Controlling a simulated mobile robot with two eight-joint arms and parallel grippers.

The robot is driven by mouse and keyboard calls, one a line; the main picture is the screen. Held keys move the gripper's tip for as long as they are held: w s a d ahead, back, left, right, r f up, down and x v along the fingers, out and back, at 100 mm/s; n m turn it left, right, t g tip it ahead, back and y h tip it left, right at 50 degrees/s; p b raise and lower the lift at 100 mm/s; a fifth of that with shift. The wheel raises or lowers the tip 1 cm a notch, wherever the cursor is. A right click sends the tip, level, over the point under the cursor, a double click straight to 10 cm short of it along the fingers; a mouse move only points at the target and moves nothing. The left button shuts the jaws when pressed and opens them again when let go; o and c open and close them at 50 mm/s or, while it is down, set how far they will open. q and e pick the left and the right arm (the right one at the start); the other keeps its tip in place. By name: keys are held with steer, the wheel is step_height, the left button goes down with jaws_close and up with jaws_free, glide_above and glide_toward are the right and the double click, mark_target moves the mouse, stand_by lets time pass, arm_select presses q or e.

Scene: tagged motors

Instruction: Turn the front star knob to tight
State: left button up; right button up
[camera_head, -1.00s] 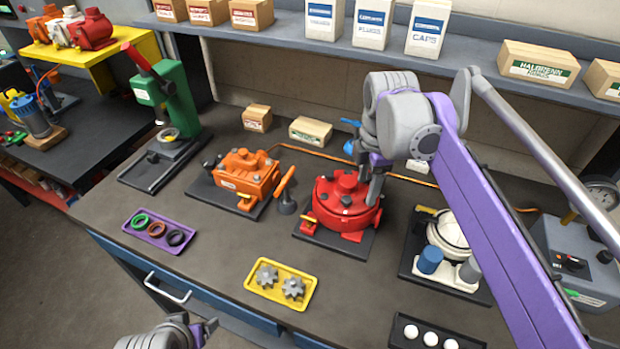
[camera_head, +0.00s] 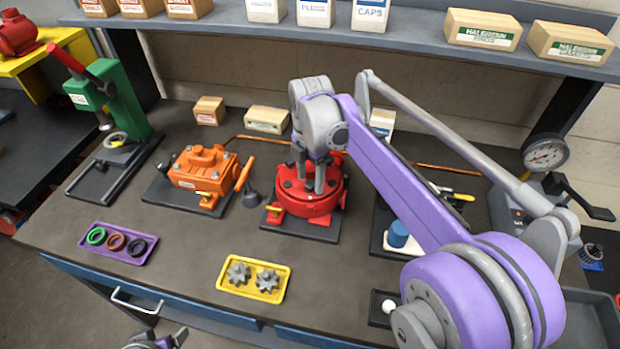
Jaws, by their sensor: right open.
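The red round housing (camera_head: 305,199) stands on a dark base plate at the middle of the bench. Dark knobs sit on its top; at this size I cannot tell which one is the front star knob or how it is set. My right gripper (camera_head: 318,188) points down over the housing's top, its fingers apart. It hides part of the top, and I cannot tell whether a finger touches a knob. My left gripper (camera_head: 172,338) shows only in part at the bottom edge, in front of the bench, and its jaws are not clear.
An orange motor (camera_head: 200,172) stands left of the housing, with a small dark funnel-shaped piece between them. A purple tray (camera_head: 92,250) of rings and a yellow tray (camera_head: 230,285) of gears lie in front. My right arm covers much of the right side.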

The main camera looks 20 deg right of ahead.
steer(key=shift+f, duration=0.3)
jaws_close()
